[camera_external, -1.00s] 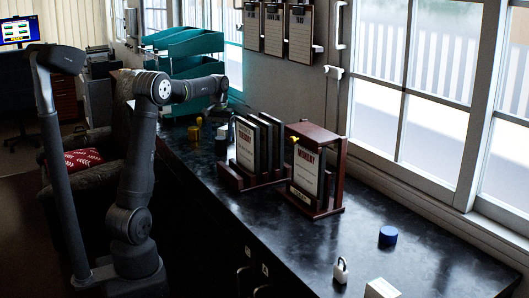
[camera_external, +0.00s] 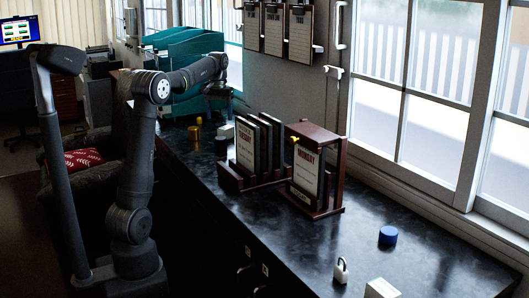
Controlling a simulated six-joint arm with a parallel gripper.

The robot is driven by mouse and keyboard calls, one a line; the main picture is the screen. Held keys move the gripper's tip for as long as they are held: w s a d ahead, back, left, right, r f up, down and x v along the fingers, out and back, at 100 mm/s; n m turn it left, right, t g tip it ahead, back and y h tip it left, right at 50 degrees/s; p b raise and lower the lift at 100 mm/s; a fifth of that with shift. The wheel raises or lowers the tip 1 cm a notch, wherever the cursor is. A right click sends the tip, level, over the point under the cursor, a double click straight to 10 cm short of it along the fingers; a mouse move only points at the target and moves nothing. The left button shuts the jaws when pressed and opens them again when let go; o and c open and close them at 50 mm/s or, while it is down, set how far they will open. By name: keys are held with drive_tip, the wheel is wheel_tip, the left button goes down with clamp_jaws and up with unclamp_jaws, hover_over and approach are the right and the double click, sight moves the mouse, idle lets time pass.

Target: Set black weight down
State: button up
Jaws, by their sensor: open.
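A small dark cylinder, which looks like the black weight (camera_external: 221,146), stands on the dark counter just left of the card rack, in front of a small white block. It is small and dim, so its details are unclear. My gripper (camera_external: 222,108) is above and behind it, near the teal trays, open and apart from the weight. Its fingers are hard to make out against the dark background. A brass-coloured weight (camera_external: 194,133) stands on the counter to the left. The wooden lever frame (camera_external: 330,165) holds a day card and shows a yellow knob (camera_external: 295,139).
The card rack (camera_external: 232,178) with several upright cards stands left of the frame. Teal trays (camera_external: 180,50) are at the back. A blue cylinder (camera_external: 388,235), a padlock (camera_external: 341,271) and a white box (camera_external: 382,288) sit at the front right. The counter between is clear.

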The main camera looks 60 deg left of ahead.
sight(221, 143)
drive_tip(key=s+a+f+n+t+h, duration=0.1)
drive_tip(key=s+f+n+t+h, duration=0.1)
drive_tip(key=s+n, duration=0.1)
drive_tip(key=s+a+f+n+t+h, duration=0.1)
drive_tip(key=s+f+n+t+h, duration=0.1)
drive_tip(key=n, duration=0.4)
drive_tip(key=s+a+f+n+t+h, duration=0.2)
drive_tip(key=s+f+n+t, duration=0.1)
drive_tip(key=s+n, duration=0.2)
drive_tip(key=shift+f+h, duration=0.15)
drive_tip(key=shift+h, duration=0.15)
drive_tip(key=s+a+n+t, duration=0.1)
drive_tip(key=n, duration=0.1)
drive_tip(key=s+n+t, duration=0.1)
drive_tip(key=n, duration=0.1)
drive_tip(key=s+a+n+t, duration=0.1)
drive_tip(key=n+t, duration=0.1)
drive_tip(key=shift+s+a, duration=0.2)
drive_tip(key=shift+a, duration=0.15)
drive_tip(key=shift+s+a+r+n+t, duration=0.25)
drive_tip(key=shift+n+t, duration=0.15)
drive_tip(key=shift+n, duration=0.2)
drive_tip(key=shift+w+f, duration=0.1)
drive_tip(key=x, duration=1.7)
drive_tip(key=shift+w+a, duration=0.2)
drive_tip(key=shift+a, duration=0.1)
drive_tip(key=c, duration=1.4)
drive_tip(key=shift+o, duration=0.2)
